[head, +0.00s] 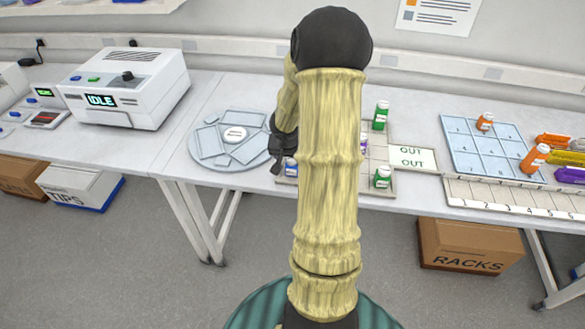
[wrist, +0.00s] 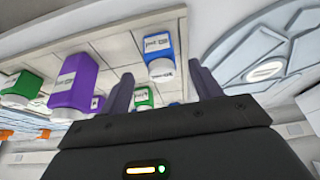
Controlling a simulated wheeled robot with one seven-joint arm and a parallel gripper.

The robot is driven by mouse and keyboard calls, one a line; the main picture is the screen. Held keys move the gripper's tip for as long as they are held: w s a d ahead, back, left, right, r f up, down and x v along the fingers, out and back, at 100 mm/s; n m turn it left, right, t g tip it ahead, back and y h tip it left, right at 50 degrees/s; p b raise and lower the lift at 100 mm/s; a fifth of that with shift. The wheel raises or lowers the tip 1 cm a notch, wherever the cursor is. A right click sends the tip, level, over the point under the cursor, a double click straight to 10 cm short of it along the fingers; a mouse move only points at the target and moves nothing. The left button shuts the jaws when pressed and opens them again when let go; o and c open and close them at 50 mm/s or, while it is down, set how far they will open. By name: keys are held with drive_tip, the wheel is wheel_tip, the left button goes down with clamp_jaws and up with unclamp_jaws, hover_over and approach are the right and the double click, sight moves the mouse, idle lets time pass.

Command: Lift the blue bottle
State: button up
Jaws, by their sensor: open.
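The blue bottle (wrist: 158,45), with a white label and white cap, stands on the tiled pale rack in the wrist view. In the head view only a small part of the blue bottle (head: 291,169) shows beside my arm; the rest is hidden. My gripper (wrist: 162,88) is open and empty in the wrist view, with the blue bottle beyond the fingertips and in line with the gap between them. In the head view my gripper (head: 276,168) is partly hidden by my arm, close to the bottle's left side.
A purple bottle (wrist: 74,80) and a green bottle (wrist: 22,88) share the rack. Green bottles (head: 381,115) also show right of my arm. A round grey carousel (head: 199,165) lies at left. A blue grid tray (head: 462,130) holds orange bottles at right.

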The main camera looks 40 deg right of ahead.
drive_tip(key=x, duration=0.5)
drive_tip(key=shift+w, duration=0.15)
drive_tip(key=shift+r, duration=0.1)
drive_tip(key=shift+c, duration=0.2)
drive_tip(key=c, duration=1)
